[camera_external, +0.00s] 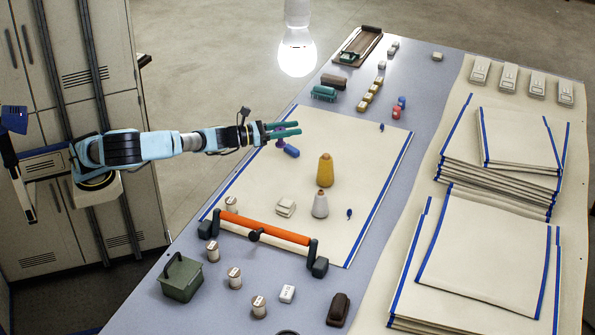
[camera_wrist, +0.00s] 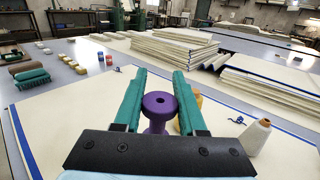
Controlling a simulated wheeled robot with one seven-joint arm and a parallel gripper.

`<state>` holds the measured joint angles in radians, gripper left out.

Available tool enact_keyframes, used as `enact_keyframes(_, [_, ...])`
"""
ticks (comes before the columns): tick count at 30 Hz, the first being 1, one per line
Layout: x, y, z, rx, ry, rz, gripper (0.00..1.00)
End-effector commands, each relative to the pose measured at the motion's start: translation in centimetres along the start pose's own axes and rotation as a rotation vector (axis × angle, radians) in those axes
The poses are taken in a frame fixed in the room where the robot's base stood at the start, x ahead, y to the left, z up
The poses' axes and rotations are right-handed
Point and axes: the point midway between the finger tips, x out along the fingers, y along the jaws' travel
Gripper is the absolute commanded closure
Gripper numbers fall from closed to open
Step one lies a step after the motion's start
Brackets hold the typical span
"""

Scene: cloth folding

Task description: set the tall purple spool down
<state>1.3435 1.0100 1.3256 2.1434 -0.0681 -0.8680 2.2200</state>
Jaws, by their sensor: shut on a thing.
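The tall purple spool (camera_wrist: 158,112) is upright between the two teal fingers of my gripper (camera_wrist: 160,82), which is shut on it. In the external view the gripper (camera_external: 284,130) is over the far left part of the cream cloth (camera_external: 362,150), and only a little of the spool (camera_external: 280,141) shows below the fingers. I cannot tell whether its base touches the cloth. A blue piece (camera_external: 291,151) lies on the cloth close beside it.
A yellow cone (camera_external: 325,172) and a pale cone (camera_external: 320,205) stand on the cloth to the right. Small spools and a green box (camera_external: 181,278) are nearer. Cloth stacks (camera_external: 485,245) lie at right. The cloth's middle has free room.

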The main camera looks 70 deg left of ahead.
Motion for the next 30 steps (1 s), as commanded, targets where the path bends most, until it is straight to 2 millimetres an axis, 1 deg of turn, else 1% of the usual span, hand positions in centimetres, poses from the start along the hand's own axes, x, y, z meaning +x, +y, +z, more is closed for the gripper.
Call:
enact_keyframes(1, [2.0, 2.1, 0.5, 0.007, -0.003, 0.032, 1.00])
enact_keyframes(2, [3.0, 3.3, 0.7, 0.009, -0.002, 0.050, 1.00])
enact_keyframes(3, [4.5, 4.8, 1.0, 0.009, -0.002, 0.072, 1.00])
enact_keyframes(5, [6.5, 7.2, 1.3, 0.009, -0.001, 0.104, 1.00])
enact_keyframes(6, [7.8, 8.9, 1.4, 0.010, 0.000, 0.127, 1.00])
enact_keyframes(8, [9.6, 11.4, 1.4, 0.009, 0.001, 0.159, 1.00])
enact_keyframes(9, [10.7, 13.2, 1.3, 0.009, 0.001, 0.179, 1.00])
enact_keyframes(11, [12.2, 15.7, 1.1, 0.009, 0.002, 0.209, 1.00])
enact_keyframes(12, [13.1, 17.2, 0.9, 0.008, 0.002, 0.226, 1.00])
enact_keyframes(16, [15.2, 21.5, 0.0, 0.005, 0.003, 0.274, 1.00])
enact_keyframes(19, [16.2, 23.6, -0.6, 0.003, 0.002, 0.298, 1.00])
enact_keyframes(22, [16.7, 25.0, -1.1, 0.001, 0.001, 0.313, 1.00])
enact_keyframes(25, [16.9, 25.3, -2.3, 0.000, 0.002, 0.316, 1.00])
enact_keyframes(30, [16.9, 25.3, -5.5, -0.001, 0.002, 0.316, 1.00])
